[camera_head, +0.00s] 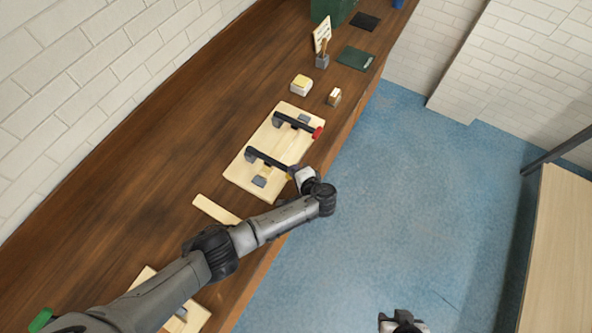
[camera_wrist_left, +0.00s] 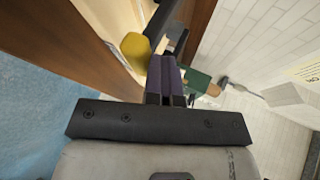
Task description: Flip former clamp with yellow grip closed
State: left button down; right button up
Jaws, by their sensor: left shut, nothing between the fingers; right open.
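The clamp with the yellow grip is a dark bar (camera_head: 268,159) across the near half of a pale wooden board (camera_head: 236,172). In the head view its grip end is mostly hidden by my left gripper (camera_head: 291,173). In the left wrist view the yellow grip (camera_wrist_left: 135,50) is just left of my left gripper's fingers (camera_wrist_left: 165,75), very close; I cannot tell whether they touch. The left fingers are shut with nothing between them. My right gripper (camera_head: 400,320) is open over the floor at the bottom edge, its fingers partly out of frame.
A second clamp with a red grip (camera_head: 318,132) lies across the board's far half. Small blocks (camera_head: 301,85), a green mat (camera_head: 356,58) and a green box (camera_head: 332,8) stand further along the workbench. A loose wooden strip (camera_head: 215,209) lies nearer. Blue floor to the right is clear.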

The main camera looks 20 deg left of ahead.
pick_arm(q)
jog(key=shift+s+a+f, duration=0.2)
jog(key=shift+f, duration=0.45)
jog(key=shift+r, duration=0.15)
jog(key=s+d+r+p, duration=0.2)
jog(key=s+d+r, duration=0.3)
jog(key=d+r, duration=0.2)
jog(key=shift+s+d+r+p, duration=0.25)
jog(key=shift+s+r+p, duration=0.15)
jog(key=shift+r, duration=0.3)
